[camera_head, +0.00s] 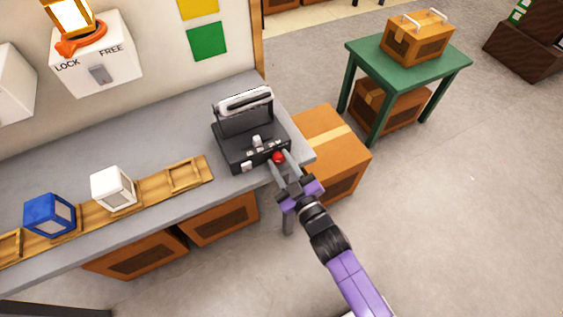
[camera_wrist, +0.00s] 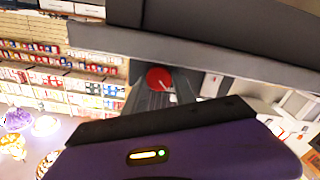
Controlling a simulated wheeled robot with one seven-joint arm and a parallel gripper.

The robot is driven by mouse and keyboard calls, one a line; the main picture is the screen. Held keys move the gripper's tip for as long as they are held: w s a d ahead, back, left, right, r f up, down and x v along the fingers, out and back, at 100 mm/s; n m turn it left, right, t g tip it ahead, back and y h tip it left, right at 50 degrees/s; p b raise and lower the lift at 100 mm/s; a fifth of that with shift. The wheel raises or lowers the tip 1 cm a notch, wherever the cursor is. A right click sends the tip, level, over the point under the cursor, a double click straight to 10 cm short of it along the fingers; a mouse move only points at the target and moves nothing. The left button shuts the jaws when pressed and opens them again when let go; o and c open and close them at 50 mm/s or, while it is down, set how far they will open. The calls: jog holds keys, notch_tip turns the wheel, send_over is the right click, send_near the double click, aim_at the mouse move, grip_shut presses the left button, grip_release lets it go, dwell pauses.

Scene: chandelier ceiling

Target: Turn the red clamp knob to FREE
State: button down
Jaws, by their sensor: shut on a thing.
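A small red knob (camera_head: 278,157) sits on the front right of a black machine (camera_head: 240,150) on the grey counter. My gripper (camera_head: 279,164) reaches it from the lower right and is shut on it, a finger on either side. The wrist view shows the red knob (camera_wrist: 158,77) as a disc with a thin pale mark, at the ends of the dark fingers. A white wall box (camera_head: 110,72) reads LOCK on the left and FREE on the right, with a grey lever (camera_head: 98,75) below.
A cardboard box (camera_head: 330,145) stands beside the counter's right end.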

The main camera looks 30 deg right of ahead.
jog(key=c, duration=1)
grip_release()
jog(key=shift+s, duration=0.1)
jog(key=s, duration=0.7)
jog(key=shift+s+b, duration=0.35)
jog(key=shift+b, duration=0.05)
